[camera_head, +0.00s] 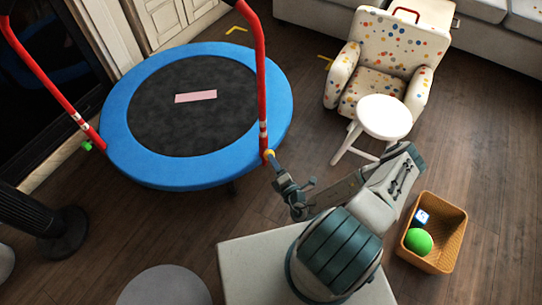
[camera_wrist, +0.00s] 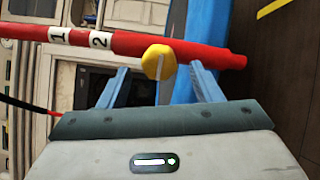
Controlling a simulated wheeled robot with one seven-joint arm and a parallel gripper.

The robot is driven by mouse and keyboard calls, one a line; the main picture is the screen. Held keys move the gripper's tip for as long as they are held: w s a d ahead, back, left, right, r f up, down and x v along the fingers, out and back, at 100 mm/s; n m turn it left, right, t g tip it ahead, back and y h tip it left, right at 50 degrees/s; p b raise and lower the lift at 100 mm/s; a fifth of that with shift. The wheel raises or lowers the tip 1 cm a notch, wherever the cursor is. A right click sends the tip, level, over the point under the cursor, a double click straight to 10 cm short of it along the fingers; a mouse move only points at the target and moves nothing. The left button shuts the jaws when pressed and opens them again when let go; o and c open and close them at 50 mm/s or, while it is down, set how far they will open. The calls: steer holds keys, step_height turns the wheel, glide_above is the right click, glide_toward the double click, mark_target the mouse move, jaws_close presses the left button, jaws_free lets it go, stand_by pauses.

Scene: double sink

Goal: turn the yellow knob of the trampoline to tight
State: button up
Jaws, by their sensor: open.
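The trampoline (camera_head: 150,172) has a blue padded rim, a dark mat and red handle posts. The yellow knob (camera_head: 269,154) sits low on the right red post (camera_head: 261,80). In the wrist view the yellow knob (camera_wrist: 157,61) is faceted and stands in front of the red bar (camera_wrist: 120,43), which carries white bands marked 1 and 2. My gripper (camera_head: 276,164) is close to the knob. In the wrist view its two blue fingers (camera_wrist: 160,68) are open, one on each side of the knob, with visible gaps. I cannot make out a tight mark.
A green knob (camera_head: 87,146) is on the left post. A white stool (camera_head: 384,117) and dotted armchair (camera_head: 392,55) stand behind right of my arm. A basket (camera_head: 456,232) with a green ball (camera_head: 418,241) is at right. A black pillar (camera_head: 25,215) stands at left.

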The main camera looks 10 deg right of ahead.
steer(key=p+v, duration=0.1)
steer(key=v, duration=0.8)
steer(key=shift+s+p, duration=0.3)
steer(key=shift+s, duration=0.1)
steer(key=shift+r, duration=0.1)
steer(key=a+r+n+g+y+p, duration=0.2)
steer(key=r+n+g+y+p, duration=0.55)
steer(key=r+n, duration=0.85)
steer(key=a+r+n+g+y+p, duration=0.2)
steer(key=r+n+g+y+p, duration=0.25)
steer(key=r+n+g, duration=1.1)
steer(key=s+r+n+t+h+p, duration=0.2)
steer(key=r+n+h+p, duration=0.2)
steer(key=r, duration=0.9)
steer(key=s+d+r+n+t+h+p, duration=0.1)
steer(key=s+r+n+t+h+p, duration=0.2)
steer(key=r, duration=1.1)
steer(key=s+r+n+t+h+p, duration=0.2)
steer(key=r+n+t+h+p, duration=0.1)
steer(key=r+n+h+p, duration=0.4)
step_height(320, 180, up, 7)
steer(key=n+h, duration=0.1)
steer(key=n, duration=0.2)
steer(key=shift+s+d+h, duration=0.3)
steer(key=shift+s+h, duration=0.1)
steer(key=shift+c, duration=0.3)
